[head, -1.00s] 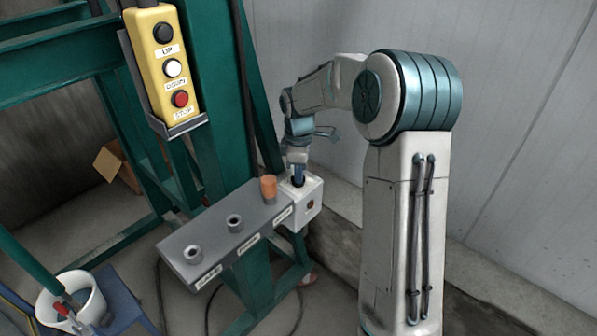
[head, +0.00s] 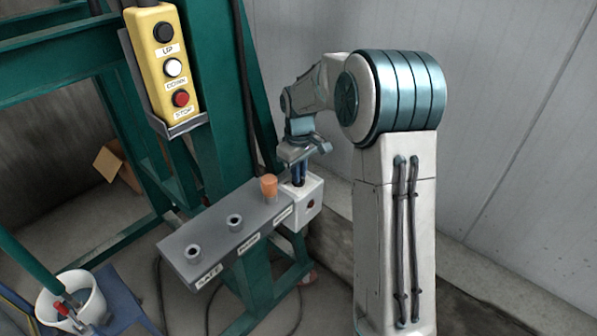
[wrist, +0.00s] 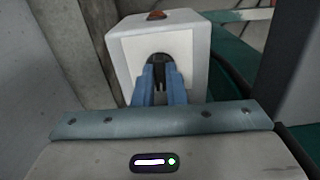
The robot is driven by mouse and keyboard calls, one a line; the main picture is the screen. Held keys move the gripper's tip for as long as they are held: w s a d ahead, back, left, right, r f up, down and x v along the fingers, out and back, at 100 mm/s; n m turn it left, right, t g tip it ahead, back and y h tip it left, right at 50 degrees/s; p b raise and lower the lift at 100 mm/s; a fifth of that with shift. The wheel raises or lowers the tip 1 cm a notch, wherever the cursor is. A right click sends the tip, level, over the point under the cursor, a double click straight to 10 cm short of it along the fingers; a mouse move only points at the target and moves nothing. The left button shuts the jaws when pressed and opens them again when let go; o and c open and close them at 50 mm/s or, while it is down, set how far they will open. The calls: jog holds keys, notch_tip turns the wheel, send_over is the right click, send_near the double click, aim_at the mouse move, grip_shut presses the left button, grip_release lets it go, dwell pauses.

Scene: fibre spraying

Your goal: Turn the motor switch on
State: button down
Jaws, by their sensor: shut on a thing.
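The motor switch is a white box (head: 314,196) at the right end of a grey panel, with a small dark red spot on its side. In the wrist view the box (wrist: 191,30) shows a dark round knob (wrist: 158,59) on its pale face. My gripper (head: 299,180) points down onto the box from above. Its two blue fingers (wrist: 160,76) are shut on the knob, one on each side. The fingers hide part of the knob, so its exact angle is hard to read.
The grey panel (head: 215,247) carries an orange cylinder (head: 268,187) close beside the box and two round sockets. A yellow pendant (head: 152,60) with UP, DOWN and STOP buttons hangs above left on the green frame. A white bucket (head: 92,300) stands lower left. A pale wall is at right.

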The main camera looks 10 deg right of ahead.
jog(key=m, duration=0.6)
jog(key=shift+s+a, duration=0.1)
jog(key=shift+s, duration=0.05)
jog(key=shift+m, duration=0.4)
jog(key=shift+f, duration=0.1)
jog(key=c, duration=1.5)
grip_release()
notch_tip(320, 180, up, 14)
jog(key=shift+p, duration=0.3)
